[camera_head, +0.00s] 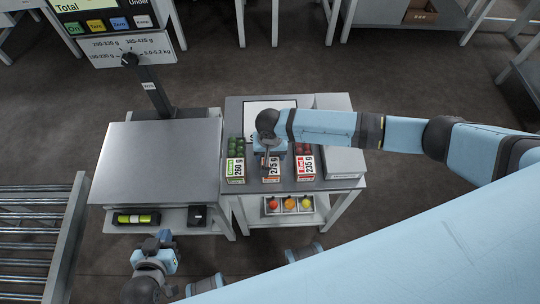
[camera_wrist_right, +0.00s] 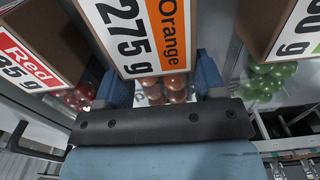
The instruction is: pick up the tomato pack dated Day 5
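Three tomato packs stand in a row on the grey table (camera_head: 332,184): green tomatoes (camera_head: 236,147), orange tomatoes (camera_wrist_right: 166,88) and red tomatoes (camera_head: 303,149). Each has a labelled box before it: Green (camera_head: 235,170), Orange 275 g (camera_head: 271,170) and Red 235 g (camera_head: 305,170). I see no readable day date. My right gripper (camera_head: 268,164) is over the middle pack and hides its tomatoes in the head view. In the right wrist view its fingers (camera_wrist_right: 165,85) are apart, one on each side of the orange tomatoes. My left gripper (camera_head: 160,243) is low at the front left; its fingers are unclear.
A bare steel table (camera_head: 155,160) stands left, with a scale display (camera_head: 105,15) on a post behind it. A grey box (camera_head: 344,162) is right of the red pack. A lower shelf holds a tray of colored tomatoes (camera_head: 289,205). A roller conveyor (camera_head: 35,240) is far left.

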